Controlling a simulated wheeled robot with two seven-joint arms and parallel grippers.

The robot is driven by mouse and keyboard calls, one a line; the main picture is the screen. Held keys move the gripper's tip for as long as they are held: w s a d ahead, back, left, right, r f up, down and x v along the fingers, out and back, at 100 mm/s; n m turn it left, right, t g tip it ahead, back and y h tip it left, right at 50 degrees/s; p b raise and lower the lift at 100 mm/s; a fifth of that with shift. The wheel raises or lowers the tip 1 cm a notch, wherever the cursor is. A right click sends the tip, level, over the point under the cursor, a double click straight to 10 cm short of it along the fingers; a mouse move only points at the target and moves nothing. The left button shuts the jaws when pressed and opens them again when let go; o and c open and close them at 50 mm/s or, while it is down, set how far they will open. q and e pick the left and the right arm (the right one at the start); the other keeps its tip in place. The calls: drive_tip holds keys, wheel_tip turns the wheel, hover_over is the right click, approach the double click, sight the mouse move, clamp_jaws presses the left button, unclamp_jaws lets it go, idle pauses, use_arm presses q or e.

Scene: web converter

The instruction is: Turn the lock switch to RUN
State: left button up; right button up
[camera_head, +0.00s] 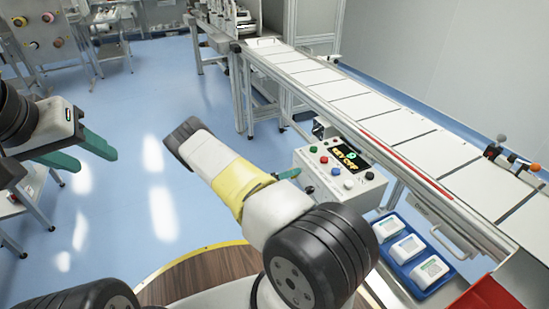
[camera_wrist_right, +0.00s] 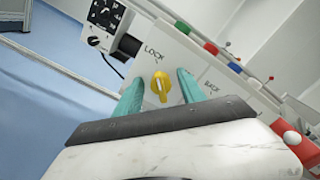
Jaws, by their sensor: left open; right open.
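The lock switch is a yellow knob (camera_wrist_right: 161,85) on a white panel in the right wrist view, with the word LOCK above it. My right gripper (camera_wrist_right: 160,88) is open, its two teal fingers on either side of the knob; contact cannot be told. In the head view a teal finger of my right gripper (camera_head: 288,174) shows beside the control box (camera_head: 318,183); my arm hides the rest. The knob is not visible there. The box's display (camera_head: 349,157) seems to read KEY OFF. My left gripper (camera_head: 92,156) is open and empty at the left, away from the box.
The box top carries several coloured buttons (camera_head: 323,160). A conveyor (camera_head: 360,105) with a red-edged rail runs behind it. A blue tray (camera_head: 424,285) with white packs stands to the right of the box. The blue floor at left centre is clear.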

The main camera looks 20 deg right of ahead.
clamp_jaws()
drive_tip(key=shift+m, duration=0.3)
drive_tip(key=m, duration=0.8)
drive_tip(key=shift+s+m, duration=0.15)
drive_tip(key=shift+m, duration=0.25)
drive_tip(key=m, duration=0.4)
drive_tip(key=shift+s+m, duration=0.1)
drive_tip(key=shift+m, duration=2.2)
